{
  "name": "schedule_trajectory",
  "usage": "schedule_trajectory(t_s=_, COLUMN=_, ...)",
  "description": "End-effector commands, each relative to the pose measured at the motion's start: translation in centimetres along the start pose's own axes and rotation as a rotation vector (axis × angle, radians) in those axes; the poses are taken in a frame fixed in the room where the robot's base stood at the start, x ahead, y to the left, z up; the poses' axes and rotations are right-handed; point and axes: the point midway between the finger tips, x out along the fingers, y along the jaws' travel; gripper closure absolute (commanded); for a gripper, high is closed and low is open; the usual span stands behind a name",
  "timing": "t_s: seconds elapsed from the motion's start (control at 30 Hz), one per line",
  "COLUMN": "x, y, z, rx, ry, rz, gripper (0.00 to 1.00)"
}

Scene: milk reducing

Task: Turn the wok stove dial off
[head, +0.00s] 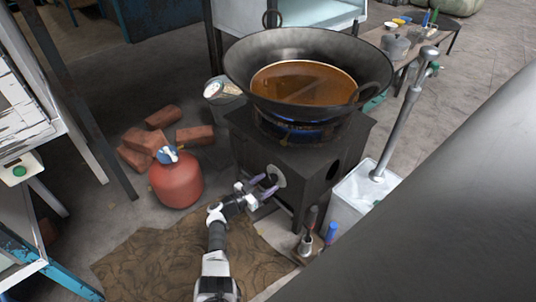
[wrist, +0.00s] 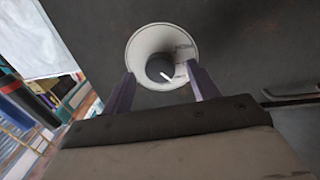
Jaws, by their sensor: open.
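The wok stove (head: 285,165) is a dark box stand with a large wok (head: 300,45) of brown liquid on top. Blue flame shows at the burner (head: 290,130) under the wok. The stove dial (head: 276,176) is on the front face; in the wrist view the dial (wrist: 160,67) is a dark knob with a white mark pointing to the lower right, inside a pale round plate (wrist: 162,45). My gripper (head: 262,187) is open in front of the dial. In the wrist view the fingers of my gripper (wrist: 162,88) stand apart, one on either side of the knob's lower part; contact cannot be told.
A red gas bottle (head: 176,182) and several bricks (head: 160,135) are on the floor to the left. A white bin (head: 360,195) with a metal pipe (head: 405,115) stands right of the stove.

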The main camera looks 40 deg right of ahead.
Motion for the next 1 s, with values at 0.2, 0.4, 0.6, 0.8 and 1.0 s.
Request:
schedule_trajectory(t_s=0.2, x=1.42, y=-0.03, z=-0.03, rx=0.0, ry=0.001, rz=-0.001, gripper=0.41)
schedule_trajectory(t_s=0.4, x=1.47, y=-0.04, z=-0.07, rx=0.0, ry=0.001, rz=-0.001, gripper=0.41)
schedule_trajectory(t_s=0.6, x=1.46, y=-0.02, z=-0.07, rx=0.0, ry=0.001, rz=-0.001, gripper=0.59)
schedule_trajectory(t_s=0.8, x=1.45, y=-0.02, z=-0.06, rx=0.0, ry=0.001, rz=-0.001, gripper=0.85)
schedule_trajectory(t_s=1.0, x=1.44, y=-0.01, z=-0.06, rx=0.014, ry=0.0, rz=0.0, gripper=0.85)
